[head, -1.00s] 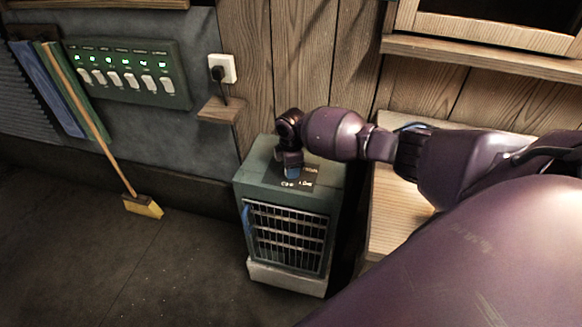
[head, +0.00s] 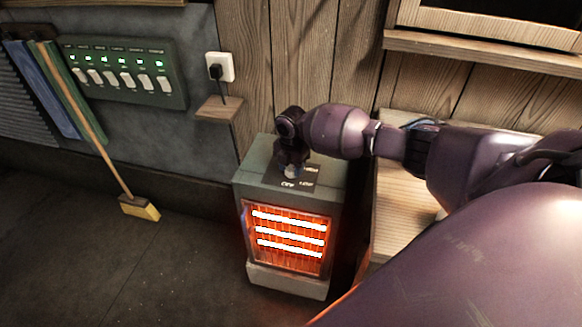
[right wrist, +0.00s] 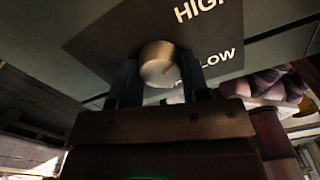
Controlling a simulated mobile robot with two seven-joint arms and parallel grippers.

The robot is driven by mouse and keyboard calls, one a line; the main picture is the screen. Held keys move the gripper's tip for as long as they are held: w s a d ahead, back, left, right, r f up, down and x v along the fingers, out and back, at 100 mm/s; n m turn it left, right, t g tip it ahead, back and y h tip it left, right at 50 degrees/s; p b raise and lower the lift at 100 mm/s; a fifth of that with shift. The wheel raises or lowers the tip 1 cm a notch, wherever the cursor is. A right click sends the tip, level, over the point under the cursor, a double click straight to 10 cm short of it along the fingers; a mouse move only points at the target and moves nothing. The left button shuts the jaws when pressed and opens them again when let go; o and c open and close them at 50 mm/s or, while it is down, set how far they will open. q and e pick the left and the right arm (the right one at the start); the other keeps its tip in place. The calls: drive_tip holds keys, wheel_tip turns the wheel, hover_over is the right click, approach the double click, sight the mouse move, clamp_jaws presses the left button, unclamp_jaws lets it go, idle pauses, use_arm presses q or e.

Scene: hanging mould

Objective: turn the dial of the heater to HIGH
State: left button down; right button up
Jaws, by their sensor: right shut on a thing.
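The heater (head: 248,222) is a grey-green box on the floor against the wall, with its front bars glowing orange and white. The dial (right wrist: 157,62) is a round metal knob on the dark label plate on its top, with a small red mark on its right side. The words HIGH (right wrist: 198,10) and LOW (right wrist: 219,58) are printed to its right. The red mark faces roughly the LOW side; its exact setting is hard to read. My right gripper (head: 290,172) is shut on the dial from above, one finger on each side. My left gripper is out of view.
A wooden bench (head: 398,215) stands close to the heater's right. A plug in a wall socket (head: 220,68) sits above a small shelf (head: 219,108). A switch panel (head: 125,75) and a broom (head: 139,206) are at the left. The floor in front is clear.

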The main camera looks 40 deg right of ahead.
sight(291, 168)
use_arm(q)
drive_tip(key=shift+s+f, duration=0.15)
use_arm(e)
drive_tip(key=shift+n, duration=0.3)
drive_tip(key=o, duration=0.9)
drive_tip(key=shift+r, duration=0.1)
drive_tip(key=shift+r, duration=0.35)
use_arm(q)
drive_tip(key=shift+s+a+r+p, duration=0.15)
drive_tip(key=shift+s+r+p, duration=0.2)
drive_tip(key=shift+p, duration=0.4)
use_arm(e)
wheel_tip(291, 168, up, 10)
drive_tip(key=shift+f, duration=0.1)
